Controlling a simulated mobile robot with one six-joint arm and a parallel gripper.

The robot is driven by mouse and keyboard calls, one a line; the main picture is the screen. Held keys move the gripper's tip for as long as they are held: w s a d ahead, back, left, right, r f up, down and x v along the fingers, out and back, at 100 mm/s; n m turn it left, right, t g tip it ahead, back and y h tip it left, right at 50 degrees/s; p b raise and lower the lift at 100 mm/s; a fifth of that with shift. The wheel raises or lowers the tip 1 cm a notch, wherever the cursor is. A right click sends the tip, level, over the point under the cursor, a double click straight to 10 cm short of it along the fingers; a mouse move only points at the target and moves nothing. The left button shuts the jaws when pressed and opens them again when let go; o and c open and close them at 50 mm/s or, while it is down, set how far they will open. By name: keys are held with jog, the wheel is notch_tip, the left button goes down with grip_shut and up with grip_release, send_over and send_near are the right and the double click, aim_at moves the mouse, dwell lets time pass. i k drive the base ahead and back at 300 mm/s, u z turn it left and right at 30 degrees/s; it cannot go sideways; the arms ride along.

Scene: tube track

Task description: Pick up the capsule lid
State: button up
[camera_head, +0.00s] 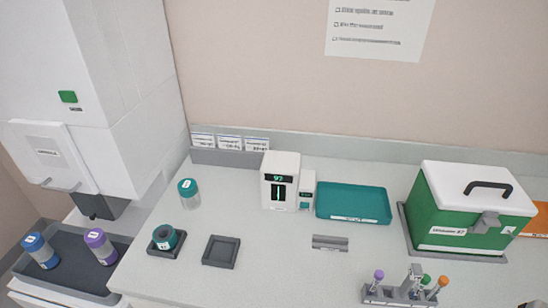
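A clear capsule with a teal lid (188,186) stands upright on the left of the counter, behind a dark square holder. A shorter, teal round piece with a dark top (165,237) sits in that holder (167,252); I cannot tell whether it is a loose lid or an open capsule. Two more capsules, one with a blue lid (33,241) and one with a purple lid (94,237), lie tilted in a dark tray (70,281) at the lower left. My gripper does not show in this view.
An empty dark square holder (221,251) is on the counter. A white device (280,180), a teal tray (353,203) and a green box (460,205) stand at the back. A tube rack (400,296) is at front right. A white machine overhangs the lower-left tray.

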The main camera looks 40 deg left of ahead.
aim_at(187, 190)
jog(key=u, duration=2.65)
jog(key=k, duration=0.8)
jog(key=z, duration=0.05)
jog(key=i, duration=0.8)
jog(key=u, duration=0.15)
